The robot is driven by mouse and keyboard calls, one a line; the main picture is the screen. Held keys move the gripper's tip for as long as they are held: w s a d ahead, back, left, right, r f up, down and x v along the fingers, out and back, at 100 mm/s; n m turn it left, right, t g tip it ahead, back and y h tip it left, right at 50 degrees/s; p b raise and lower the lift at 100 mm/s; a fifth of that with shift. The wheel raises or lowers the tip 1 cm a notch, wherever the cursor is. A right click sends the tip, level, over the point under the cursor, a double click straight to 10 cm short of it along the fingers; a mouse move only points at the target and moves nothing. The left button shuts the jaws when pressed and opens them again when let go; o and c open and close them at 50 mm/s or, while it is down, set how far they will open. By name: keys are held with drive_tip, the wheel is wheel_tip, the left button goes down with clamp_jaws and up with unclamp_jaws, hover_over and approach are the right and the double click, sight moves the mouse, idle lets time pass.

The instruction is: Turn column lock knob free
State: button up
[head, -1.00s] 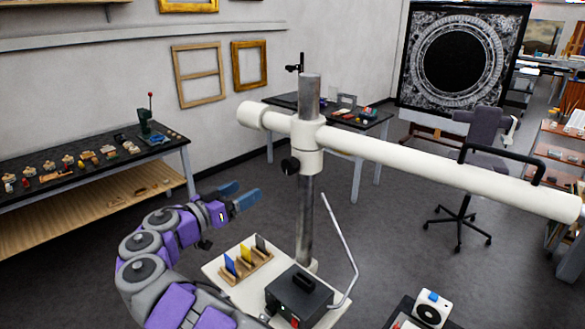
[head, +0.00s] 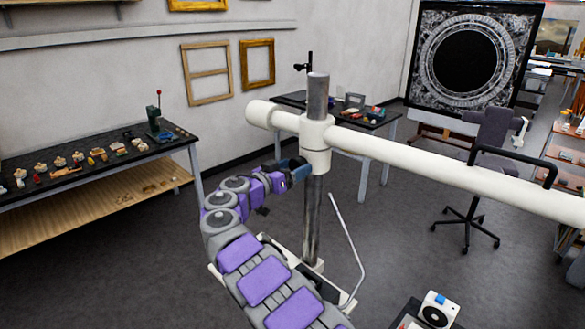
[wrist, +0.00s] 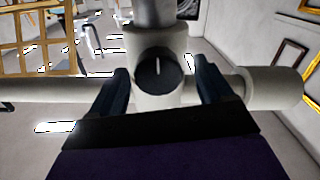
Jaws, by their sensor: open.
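The column lock knob (wrist: 159,72) is a round black knob with a pale line on its face, on the white collar (head: 315,133) around the steel column (head: 312,225). In the wrist view the knob sits between the two dark blue fingers of my gripper (wrist: 162,88), with a gap on each side. The fingers are open and I see no contact. In the head view my gripper (head: 292,172) is at the left side of the collar and hides the knob.
A long white boom (head: 430,165) with a black handle (head: 512,165) runs right from the collar. A thin bent rod (head: 347,240) stands beside the column. A workbench with small parts (head: 95,160) is at left. A white device (head: 437,309) is at lower right.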

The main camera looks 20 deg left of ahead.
drive_tip(key=shift+w+d, duration=0.1)
drive_tip(key=shift+w, duration=0.15)
drive_tip(key=shift+c, duration=0.5)
drive_tip(key=c, duration=0.9)
drive_tip(key=shift+r, duration=0.1)
drive_tip(key=shift+c, duration=0.2)
